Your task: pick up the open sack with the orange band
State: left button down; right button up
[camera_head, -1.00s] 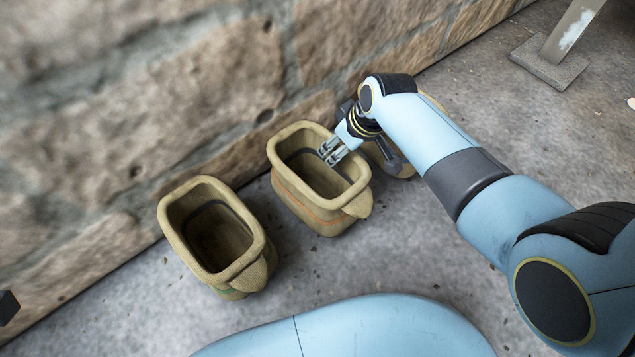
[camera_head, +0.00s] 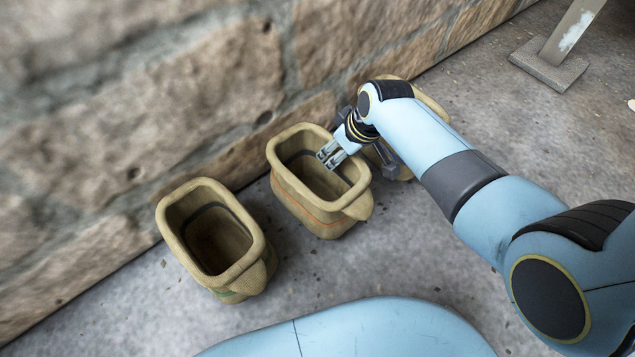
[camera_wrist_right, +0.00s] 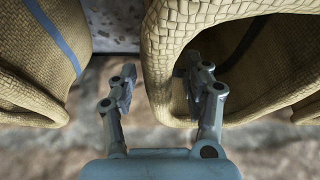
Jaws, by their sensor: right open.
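The open tan sack with the orange band (camera_head: 318,214) stands upright on the floor, in the middle of the head view. My right gripper (camera_head: 328,160) is open at its far right rim, with the fingers over the mouth in that view. In the right wrist view, the sack's woven rim (camera_wrist_right: 158,50) shows between the fingers of the gripper (camera_wrist_right: 160,88). One finger is at the sack's mouth, the other on the gap side. I cannot tell whether either touches. My left gripper is not in view.
A similar open sack (camera_head: 225,275) with a green band stands to the left. A third sack (camera_head: 432,104) is partly hidden behind my right arm; its blue band shows in the wrist view (camera_wrist_right: 55,35). A stone wall (camera_head: 150,100) rises close behind.

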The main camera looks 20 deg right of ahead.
jog(key=shift+c, duration=0.4)
grip_shut()
